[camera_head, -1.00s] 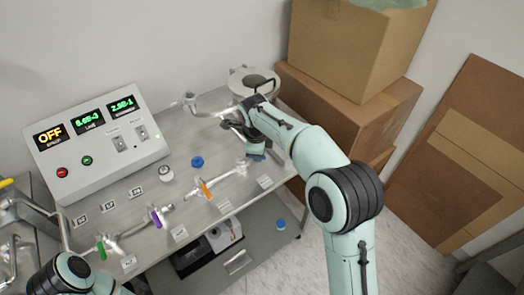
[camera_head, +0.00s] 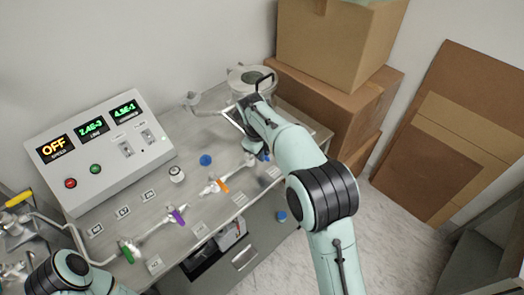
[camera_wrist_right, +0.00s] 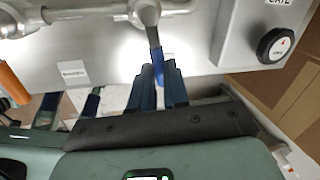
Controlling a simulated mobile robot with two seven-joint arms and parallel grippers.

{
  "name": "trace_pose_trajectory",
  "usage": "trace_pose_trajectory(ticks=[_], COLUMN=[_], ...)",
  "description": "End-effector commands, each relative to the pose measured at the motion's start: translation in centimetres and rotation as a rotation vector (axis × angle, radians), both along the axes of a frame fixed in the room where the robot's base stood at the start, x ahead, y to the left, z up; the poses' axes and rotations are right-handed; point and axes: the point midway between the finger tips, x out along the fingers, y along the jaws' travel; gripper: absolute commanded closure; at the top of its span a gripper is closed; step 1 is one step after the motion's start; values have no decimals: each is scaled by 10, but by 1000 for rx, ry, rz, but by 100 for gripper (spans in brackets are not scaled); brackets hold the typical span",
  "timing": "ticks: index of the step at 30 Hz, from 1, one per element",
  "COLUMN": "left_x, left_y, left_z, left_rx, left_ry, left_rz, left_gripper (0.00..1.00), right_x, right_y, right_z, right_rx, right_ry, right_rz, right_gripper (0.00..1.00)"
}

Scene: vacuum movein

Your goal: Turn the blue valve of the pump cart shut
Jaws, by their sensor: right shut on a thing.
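The blue valve's lever (camera_wrist_right: 153,38) hangs from a metal pipe fitting in the right wrist view, with its free end between my right fingers. My right gripper (camera_wrist_right: 160,85) is shut on this lever. In the head view my right gripper (camera_head: 262,154) is at the right end of the pump cart (camera_head: 205,240), mostly hidden behind my right arm, so the lever's angle is hard to tell there. My left arm shows only at the bottom left of the head view. Its gripper is out of the picture.
Orange (camera_head: 222,186), purple (camera_head: 178,217) and green (camera_head: 127,252) valve handles line the cart's front. A control box (camera_head: 97,150) reading OFF stands behind them. Stacked cardboard boxes (camera_head: 330,105) stand close beyond the cart's right end. Floor at the right front is free.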

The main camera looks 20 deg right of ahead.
Motion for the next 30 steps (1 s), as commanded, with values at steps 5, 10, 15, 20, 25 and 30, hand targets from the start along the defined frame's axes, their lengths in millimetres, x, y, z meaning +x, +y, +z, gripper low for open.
trace_pose_trajectory(ticks=[5, 10, 15, 20, 25, 30], left_x=[2, 3, 4, 4, 4, 4], left_y=[0, 0, 0, 0, 0, 0], left_z=[3, 4, 5, 5, 5, 5], left_rx=[0, 0, 0, 0, 0, 0], left_ry=[-2, -4, -5, -5, -4, -4], left_rz=[0, -1, -1, -1, 0, 0], left_gripper=[57, 57, 57, 57, 57, 57], right_x=[-1, -2, -2, -2, -2, -2], right_y=[5, 7, 8, 9, 9, 9], right_z=[1, 1, 1, 0, 0, 0], right_rx=[1, 2, 3, 3, 3, 3], right_ry=[-2, -4, -3, -3, -3, -2], right_rz=[-103, -168, -202, -211, -212, -212], right_gripper=[100, 100, 100, 100, 100, 72])
